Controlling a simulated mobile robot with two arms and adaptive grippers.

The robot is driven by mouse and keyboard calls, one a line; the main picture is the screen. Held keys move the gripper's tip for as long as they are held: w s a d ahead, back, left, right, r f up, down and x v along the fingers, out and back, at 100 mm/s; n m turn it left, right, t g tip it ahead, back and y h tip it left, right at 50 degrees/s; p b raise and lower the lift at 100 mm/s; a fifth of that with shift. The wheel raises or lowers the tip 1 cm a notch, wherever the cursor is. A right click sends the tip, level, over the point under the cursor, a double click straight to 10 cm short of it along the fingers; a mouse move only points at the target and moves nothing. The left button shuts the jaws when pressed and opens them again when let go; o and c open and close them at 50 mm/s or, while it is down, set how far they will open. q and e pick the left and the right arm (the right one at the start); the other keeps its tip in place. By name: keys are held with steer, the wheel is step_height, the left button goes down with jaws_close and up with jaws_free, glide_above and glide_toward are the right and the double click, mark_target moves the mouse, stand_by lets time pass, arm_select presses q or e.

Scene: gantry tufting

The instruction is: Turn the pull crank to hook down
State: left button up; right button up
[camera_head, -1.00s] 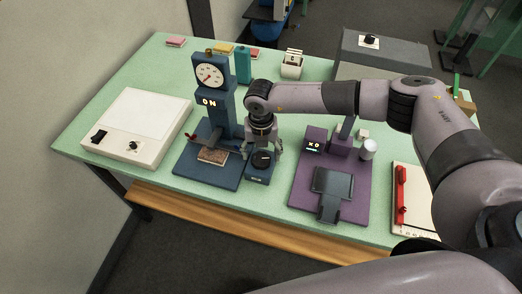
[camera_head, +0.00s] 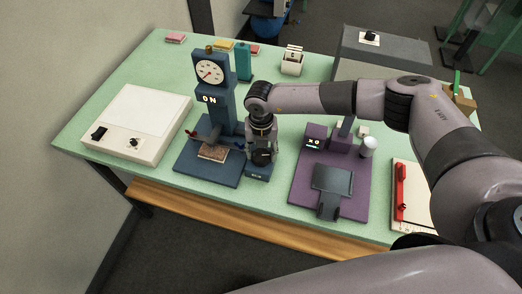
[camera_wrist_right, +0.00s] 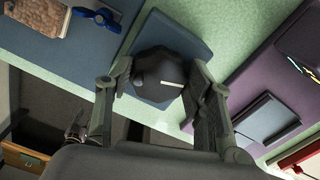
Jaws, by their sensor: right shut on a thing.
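A black round knob with a white line (camera_wrist_right: 160,76), seemingly the pull crank, sits on a small blue base (camera_head: 257,178) beside the blue dial stand (camera_head: 213,98). My right gripper (camera_head: 262,157) comes down over it from above. In the right wrist view its fingers (camera_wrist_right: 158,84) stand on both sides of the knob and are shut on it. The white line lies nearly level in that view. The gripper hides most of the knob in the head view. The stand's display (camera_head: 210,99) is lit. My left gripper is not in view.
A tan textured piece (camera_head: 213,152) lies on the blue stand's plate, with a small blue handle (camera_wrist_right: 97,17) near it. A purple station (camera_head: 300,185) stands to the right and a white box (camera_head: 135,115) to the left. The green table (camera_head: 100,165) has narrow free strips.

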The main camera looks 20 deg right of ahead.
steer(key=shift+c, duration=1.2)
steer(key=shift+f+n+b, duration=0.2)
steer(key=shift+n+b, duration=0.7)
steer(key=shift+b, duration=0.2)
steer(key=n+b, duration=0.4)
steer(key=b, duration=0.1)
steer(key=n+b, duration=0.5)
steer(key=b, duration=0.1)
steer(key=shift+a+n, duration=0.2)
steer(key=shift+n, duration=0.1)
steer(key=shift+r+n+b, duration=0.25)
steer(key=shift+n+b, duration=1.15)
steer(key=shift+b, duration=0.2)
steer(key=o, duration=1.2)
steer(key=shift+s, duration=0.1)
steer(key=shift+c, duration=0.2)
